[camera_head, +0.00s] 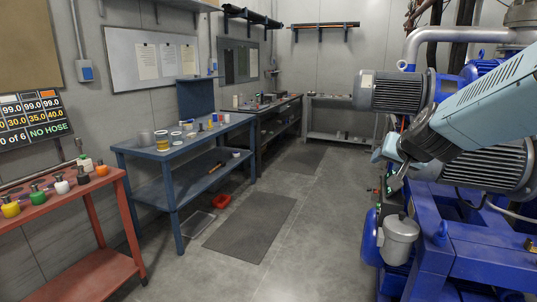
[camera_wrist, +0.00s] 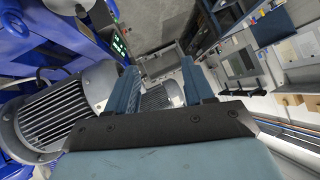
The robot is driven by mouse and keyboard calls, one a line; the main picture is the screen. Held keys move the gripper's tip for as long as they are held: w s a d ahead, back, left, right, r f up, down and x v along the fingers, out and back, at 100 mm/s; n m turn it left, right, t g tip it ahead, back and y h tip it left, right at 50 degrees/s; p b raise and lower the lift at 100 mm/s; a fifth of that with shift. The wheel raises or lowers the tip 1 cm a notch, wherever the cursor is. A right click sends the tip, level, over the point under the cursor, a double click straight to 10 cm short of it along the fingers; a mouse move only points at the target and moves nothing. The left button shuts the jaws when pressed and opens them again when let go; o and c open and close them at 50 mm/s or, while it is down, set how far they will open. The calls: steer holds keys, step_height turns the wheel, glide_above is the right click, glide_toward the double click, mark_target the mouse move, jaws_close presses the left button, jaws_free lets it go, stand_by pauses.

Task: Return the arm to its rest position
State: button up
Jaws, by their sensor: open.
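My arm (camera_head: 495,100) is light blue and reaches in from the right edge of the head view, in front of the grey motors and blue machinery. My gripper (camera_head: 391,174) is at its lower left end, apart from the benches. In the wrist view my gripper (camera_wrist: 159,64) shows two blue-grey fingers spread apart with nothing between them. A ribbed grey motor (camera_wrist: 65,108) is left of the fingers, and another ribbed motor (camera_wrist: 162,96) shows through the gap beyond them. I cannot tell how far either is from the fingers.
A red bench (camera_head: 95,220) with coloured-top bottles stands at left. A blue bench (camera_head: 160,185) with jars and cups stands behind it. A red tray (camera_head: 221,200) lies on the floor. Blue machinery (camera_head: 470,240) fills the right.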

steer(key=s+a+n+g, duration=0.2)
steer(key=s+a, duration=0.1)
steer(key=s, duration=0.7)
steer(key=s+a+n+g, duration=0.2)
steer(key=s+a+g, duration=0.1)
steer(key=s, duration=0.7)
steer(key=shift+a+f+n, duration=0.3)
steer(key=shift+a+f, duration=0.05)
steer(key=shift+a, duration=0.1)
steer(key=shift+c, duration=0.9)
steer(key=shift+d, duration=0.15)
